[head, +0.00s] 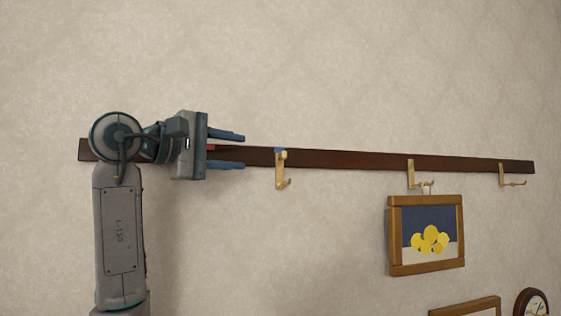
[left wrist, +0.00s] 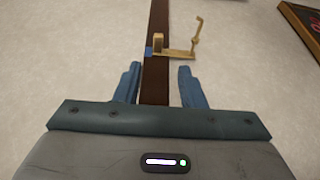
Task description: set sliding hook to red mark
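A dark wooden rail (head: 340,159) runs across the wall. A brass hook (head: 281,170) sits on it right of my left gripper, with a blue patch (head: 280,150) at its top. In the left wrist view the hook (left wrist: 176,54) is just beyond the fingertips, beside the blue patch (left wrist: 149,51). My left gripper (head: 243,152) is open and empty, its blue fingers above and below the rail, apart from the hook. A small red mark (head: 211,147) shows on the rail between the fingers, near the palm, partly hidden. My right gripper is not in view.
Two more brass hooks, a middle one (head: 411,176) and a right one (head: 509,176), are farther along the rail. A framed lemon picture (head: 394,240) hangs below the middle hook. Another frame (head: 465,309) and a round clock (head: 531,303) are at lower right. The wall above the rail is clear.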

